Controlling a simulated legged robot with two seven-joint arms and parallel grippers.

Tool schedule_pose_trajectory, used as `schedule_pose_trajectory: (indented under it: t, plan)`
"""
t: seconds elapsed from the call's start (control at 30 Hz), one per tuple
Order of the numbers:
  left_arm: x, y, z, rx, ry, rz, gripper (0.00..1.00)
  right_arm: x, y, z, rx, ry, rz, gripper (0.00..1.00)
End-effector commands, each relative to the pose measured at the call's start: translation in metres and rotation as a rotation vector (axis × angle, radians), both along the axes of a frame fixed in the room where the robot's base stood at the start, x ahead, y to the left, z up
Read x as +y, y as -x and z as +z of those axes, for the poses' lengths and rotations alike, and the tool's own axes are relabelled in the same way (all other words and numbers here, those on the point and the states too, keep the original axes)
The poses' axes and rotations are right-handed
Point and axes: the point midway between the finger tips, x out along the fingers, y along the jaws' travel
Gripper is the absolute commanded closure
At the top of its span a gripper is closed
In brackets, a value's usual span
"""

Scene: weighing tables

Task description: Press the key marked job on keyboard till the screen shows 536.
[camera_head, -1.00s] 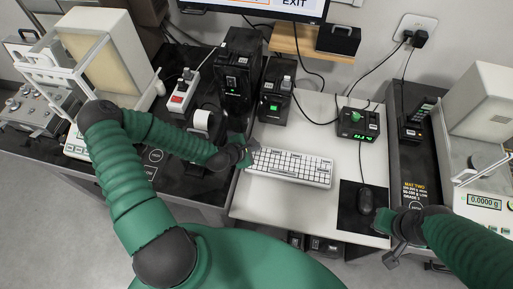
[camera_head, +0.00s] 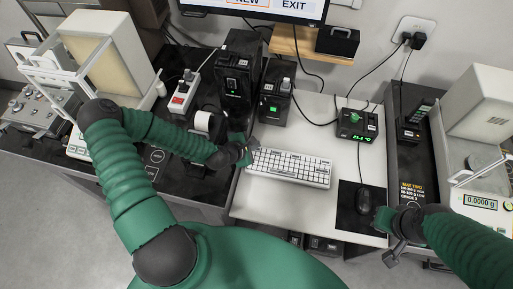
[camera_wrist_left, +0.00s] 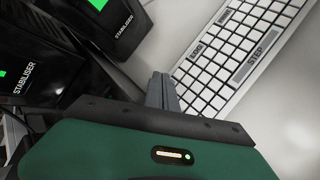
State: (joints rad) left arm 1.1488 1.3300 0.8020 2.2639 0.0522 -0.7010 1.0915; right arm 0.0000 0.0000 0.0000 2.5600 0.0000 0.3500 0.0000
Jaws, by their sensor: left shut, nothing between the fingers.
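A white keyboard (camera_head: 290,168) lies on the white table. My left gripper (camera_head: 252,146) is at the keyboard's upper left corner, shut and empty. In the left wrist view its fingertips (camera_wrist_left: 160,86) are beside the keyboard's edge; I cannot tell whether they touch a key. The screen (camera_head: 262,8) is cut off at the top and shows NEW and EXIT; no 536 is readable. My right gripper (camera_head: 396,252) is near the table's right front corner.
Black stabiliser boxes (camera_head: 275,100) stand behind the keyboard. A small box with a green readout (camera_head: 357,125) stands at the back right. A mouse (camera_head: 364,200) lies on a black mat (camera_head: 347,197). Balances flank the table. The white tabletop in front of the keyboard is clear.

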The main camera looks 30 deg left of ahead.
Motion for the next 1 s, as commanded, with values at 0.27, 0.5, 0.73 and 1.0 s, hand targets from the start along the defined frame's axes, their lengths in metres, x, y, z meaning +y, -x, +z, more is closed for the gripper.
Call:
schedule_pose_trajectory:
  t: [0.27, 0.5, 0.73, 1.0]
  plan:
    - [0.0, 0.0, 0.026, 0.0, 0.0, 0.0, 1.0, 0.0, 0.0, 0.025, 0.0, 0.0, 0.0, 1.0]
    - [0.0, 0.0, 0.05, 0.0, 0.0, 0.0, 1.0, 0.0, 0.0, 0.047, 0.0, 0.0, 0.0, 1.0]
    - [0.0, 0.0, 0.05, 0.0, 0.0, 0.0, 1.0, 0.0, 0.0, 0.047, 0.0, 0.0, 0.0, 1.0]
    - [0.0, 0.0, 0.05, 0.0, 0.0, 0.0, 1.0, 0.0, 0.0, 0.047, 0.0, 0.0, 0.0, 1.0]
